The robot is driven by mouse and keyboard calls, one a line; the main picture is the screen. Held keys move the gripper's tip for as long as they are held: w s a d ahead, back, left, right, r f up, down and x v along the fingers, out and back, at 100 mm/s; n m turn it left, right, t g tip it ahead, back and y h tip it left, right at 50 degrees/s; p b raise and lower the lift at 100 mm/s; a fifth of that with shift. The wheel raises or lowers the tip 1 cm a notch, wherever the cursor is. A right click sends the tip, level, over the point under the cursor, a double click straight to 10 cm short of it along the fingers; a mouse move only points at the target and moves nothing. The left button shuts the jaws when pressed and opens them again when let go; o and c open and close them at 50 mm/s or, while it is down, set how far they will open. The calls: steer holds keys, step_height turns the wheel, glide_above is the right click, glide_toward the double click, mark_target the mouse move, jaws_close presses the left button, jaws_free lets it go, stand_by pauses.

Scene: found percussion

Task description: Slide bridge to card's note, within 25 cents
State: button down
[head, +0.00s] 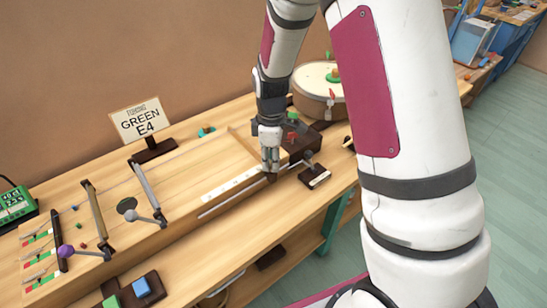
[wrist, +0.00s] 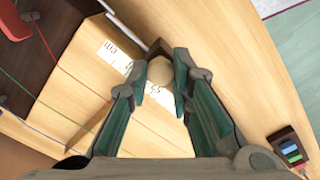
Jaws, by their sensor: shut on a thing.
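The card (head: 138,120) on its dark stand reads "GREEN E4" behind the stringed wooden box. In the wrist view my gripper (wrist: 160,78) is shut on a round tan knob (wrist: 160,70), with a finger on each side. The knob appears to be at the end of the slanting wooden bridge (wrist: 92,118); the join is hidden by the left finger. In the head view my gripper (head: 270,166) is at the box's near edge, at the near end of the bridge (head: 243,145). A white marked scale (head: 234,186) runs along that edge.
Red, green (wrist: 50,110) and blue strings cross the box. A green-fronted device (head: 14,206) stands at the far left; its reading is too small to tell. Mallets with purple (head: 66,251) and grey heads lie at left. A round drum (head: 322,88) stands behind my arm.

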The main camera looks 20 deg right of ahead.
steer(key=s+a+p, duration=0.1)
steer(key=s+a, duration=0.2)
steer(key=a, duration=0.7)
steer(key=shift+s+a, duration=0.15)
steer(key=shift+s, duration=0.05)
steer(key=c, duration=1.4)
jaws_free()
steer(key=shift+r, duration=0.1)
step_height(320, 180, up, 12)
steer(key=shift+f, duration=0.1)
